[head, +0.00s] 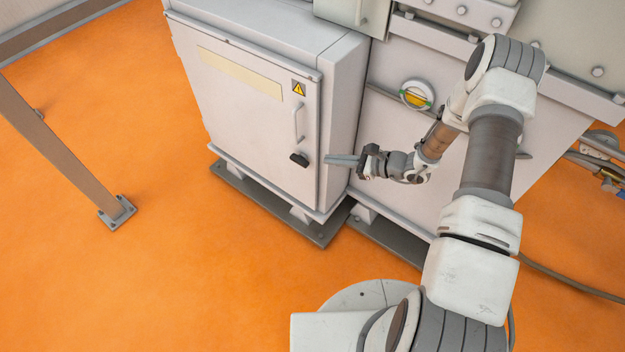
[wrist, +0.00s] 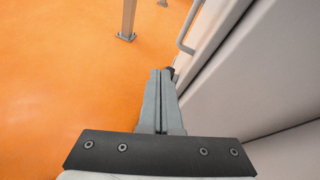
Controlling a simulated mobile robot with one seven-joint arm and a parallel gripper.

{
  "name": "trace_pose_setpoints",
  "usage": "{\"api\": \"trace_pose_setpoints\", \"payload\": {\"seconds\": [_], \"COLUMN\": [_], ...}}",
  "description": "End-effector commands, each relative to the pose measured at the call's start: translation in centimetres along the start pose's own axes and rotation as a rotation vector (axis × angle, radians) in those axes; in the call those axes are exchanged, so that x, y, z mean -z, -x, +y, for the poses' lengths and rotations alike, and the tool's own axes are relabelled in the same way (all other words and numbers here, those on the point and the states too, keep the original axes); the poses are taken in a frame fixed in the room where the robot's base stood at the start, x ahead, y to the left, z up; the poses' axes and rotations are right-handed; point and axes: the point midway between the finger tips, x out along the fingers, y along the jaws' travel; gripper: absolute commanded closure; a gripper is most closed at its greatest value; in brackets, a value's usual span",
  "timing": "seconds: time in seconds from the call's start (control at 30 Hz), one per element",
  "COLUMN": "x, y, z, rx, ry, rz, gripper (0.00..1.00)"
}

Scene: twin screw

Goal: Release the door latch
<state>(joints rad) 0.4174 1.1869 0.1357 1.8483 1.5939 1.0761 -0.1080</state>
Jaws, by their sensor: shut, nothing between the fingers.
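The cabinet door (head: 252,122) is a pale panel and looks closed. A black latch (head: 299,159) sits low near its right edge, below a vertical bar handle (head: 299,122). In the wrist view a dark bit of the latch (wrist: 170,73) shows just past my fingertips, mostly hidden by them. My gripper (head: 327,159) is shut and empty, its long grey fingers pointing left toward the latch. In the head view a small gap shows between the fingertips and the latch. In the wrist view the fingers (wrist: 161,72) lie together, beside the door's edge.
A yellow warning sign (head: 298,89) is above the handle. A larger machine body with a round yellow-green knob (head: 416,95) stands right of the cabinet. A metal post (head: 117,209) stands at left. The orange floor (head: 190,270) before the cabinet is clear.

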Motion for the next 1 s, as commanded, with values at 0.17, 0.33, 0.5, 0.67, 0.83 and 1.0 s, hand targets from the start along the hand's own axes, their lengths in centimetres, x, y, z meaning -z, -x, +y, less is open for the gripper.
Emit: {"api": "trace_pose_setpoints", "payload": {"seconds": [0.17, 0.33, 0.5, 0.67, 0.83, 1.0], "x": [8.6, 12.4, 13.2, 13.2, 13.2, 13.4], "y": [-2.3, -3.0, -3.2, -3.1, -3.4, -5.3], "z": [1.7, 2.6, 2.8, 2.8, 2.8, 2.5], "rx": [0.124, 0.192, 0.211, 0.210, 0.208, 0.206], "ry": [-0.184, -0.274, -0.298, -0.297, -0.296, -0.293], "rz": [-0.008, -0.006, -0.005, -0.004, -0.004, -0.005], "gripper": [1.00, 1.00, 1.00, 1.00, 1.00, 1.00]}}
